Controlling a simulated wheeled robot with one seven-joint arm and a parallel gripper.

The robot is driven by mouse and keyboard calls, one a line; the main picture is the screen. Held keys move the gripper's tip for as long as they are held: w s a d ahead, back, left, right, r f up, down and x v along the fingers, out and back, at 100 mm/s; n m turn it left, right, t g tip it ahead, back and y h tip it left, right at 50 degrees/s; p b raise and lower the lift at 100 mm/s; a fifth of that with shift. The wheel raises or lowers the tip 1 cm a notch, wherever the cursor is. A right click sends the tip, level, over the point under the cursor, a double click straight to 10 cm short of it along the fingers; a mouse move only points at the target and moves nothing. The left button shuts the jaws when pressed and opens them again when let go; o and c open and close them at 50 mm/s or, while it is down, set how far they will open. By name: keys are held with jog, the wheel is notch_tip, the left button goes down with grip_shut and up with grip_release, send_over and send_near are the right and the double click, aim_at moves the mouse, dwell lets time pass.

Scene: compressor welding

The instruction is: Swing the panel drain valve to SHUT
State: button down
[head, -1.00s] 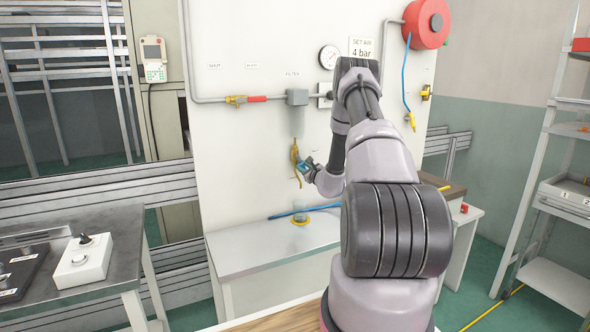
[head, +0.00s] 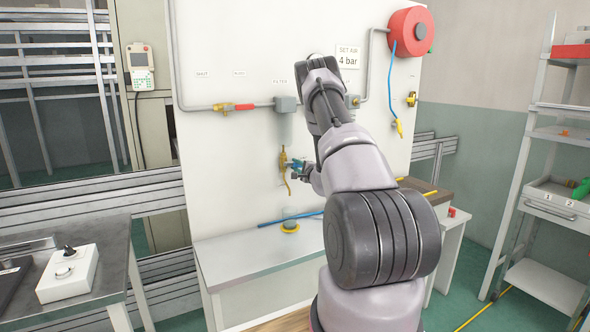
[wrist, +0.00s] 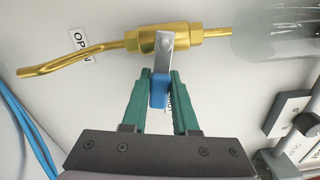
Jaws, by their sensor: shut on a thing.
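The brass drain valve (head: 283,162) hangs below the filter on the white panel. In the wrist view its brass body (wrist: 180,42) joins a bent outlet tube. A grey lever with a blue grip (wrist: 160,92) sticks out square to the body. My gripper (wrist: 160,76) has its green fingers closed on both sides of the blue grip; in the head view my gripper (head: 299,168) is at the valve's right. An OPEN label (wrist: 85,42) lies beside the outlet tube. Another label (wrist: 168,103) is mostly hidden behind my fingers.
The clear filter bowl (wrist: 262,35) adjoins the valve. A steel bench (head: 245,256) stands below, with a yellow-rimmed cup (head: 289,227) and a blue hose. A red-handled valve (head: 243,107) is on the upper pipe. A shelf rack (head: 530,200) stands at the right.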

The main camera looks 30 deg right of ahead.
jog(key=shift+r+n, duration=0.45)
jog(key=shift+n, duration=0.65)
jog(key=c, duration=0.7)
grip_release()
jog(key=shift+s, duration=0.1)
jog(key=s, duration=1)
jog(key=shift+s+d, duration=0.2)
jog(key=shift+s, duration=0.15)
